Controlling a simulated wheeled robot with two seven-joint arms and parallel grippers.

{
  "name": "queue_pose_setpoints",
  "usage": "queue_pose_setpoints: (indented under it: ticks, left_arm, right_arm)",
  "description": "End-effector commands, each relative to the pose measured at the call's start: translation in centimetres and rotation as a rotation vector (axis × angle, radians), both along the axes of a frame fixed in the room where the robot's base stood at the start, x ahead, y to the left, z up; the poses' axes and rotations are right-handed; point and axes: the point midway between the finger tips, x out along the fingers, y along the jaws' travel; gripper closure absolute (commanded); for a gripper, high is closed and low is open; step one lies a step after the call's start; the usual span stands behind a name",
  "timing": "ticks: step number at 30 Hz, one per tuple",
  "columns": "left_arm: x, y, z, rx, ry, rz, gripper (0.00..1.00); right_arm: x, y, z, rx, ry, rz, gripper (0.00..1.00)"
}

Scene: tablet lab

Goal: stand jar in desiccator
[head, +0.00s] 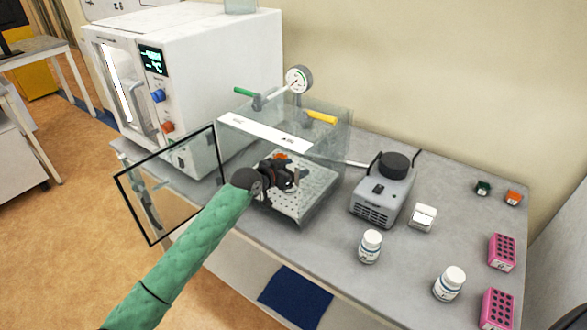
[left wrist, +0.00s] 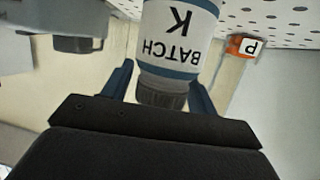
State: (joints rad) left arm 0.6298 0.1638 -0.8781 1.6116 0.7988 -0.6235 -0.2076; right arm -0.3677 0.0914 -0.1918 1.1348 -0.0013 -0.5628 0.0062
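The jar (left wrist: 178,45) is white with a blue band, a dark cap and the words BATCH K. It is upside down in the left wrist picture, its base cut off by the frame edge. My left gripper (head: 290,175) is inside the clear desiccator (head: 335,135), reaching through its open front. In the left wrist view, its blue fingers (left wrist: 160,85) flank the jar near the cap and look shut on it. Whether the jar touches the perforated shelf (head: 305,200) is hidden. The glass door (head: 172,185) stands open at the left. My right gripper is out of view.
An orange block marked P (left wrist: 243,46) is near the jar. A grey pump (head: 382,190), two white jars (head: 370,246) (head: 449,284) and pink racks (head: 502,252) stand to the right. A white oven (head: 210,60) is behind at left. A gauge (head: 299,79) tops the desiccator.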

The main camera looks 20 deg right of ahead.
Motion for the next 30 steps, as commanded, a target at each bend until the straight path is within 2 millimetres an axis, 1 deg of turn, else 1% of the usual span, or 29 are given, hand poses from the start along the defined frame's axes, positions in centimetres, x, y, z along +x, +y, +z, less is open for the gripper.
queue_pose_setpoints:
  ticks: [13, 15, 17, 20, 23, 30]
  left_arm:
    - [0.0, 0.0, 0.4, 0.0, 0.0, 0.0, 0.37]
    - [-0.2, 0.4, 0.3, 0.0, -0.001, 0.0, 0.37]
    - [-0.5, 0.8, 0.4, 0.0, -0.001, 0.0, 0.37]
    - [-1.0, 1.8, 0.6, 0.0, -0.002, -0.001, 0.37]
    - [-1.7, 3.1, 1.0, 0.001, -0.002, 0.0, 0.37]
    - [-3.7, 6.6, 2.3, 0.0, -0.002, -0.001, 0.37]
  right_arm:
    - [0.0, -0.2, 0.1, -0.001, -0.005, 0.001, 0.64]
    - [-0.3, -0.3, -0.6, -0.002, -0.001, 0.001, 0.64]
    - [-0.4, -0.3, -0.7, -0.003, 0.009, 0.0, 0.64]
    - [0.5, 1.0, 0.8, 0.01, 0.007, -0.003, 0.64]
    - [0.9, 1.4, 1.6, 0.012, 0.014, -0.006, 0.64]
    - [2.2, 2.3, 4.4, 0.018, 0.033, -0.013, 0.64]
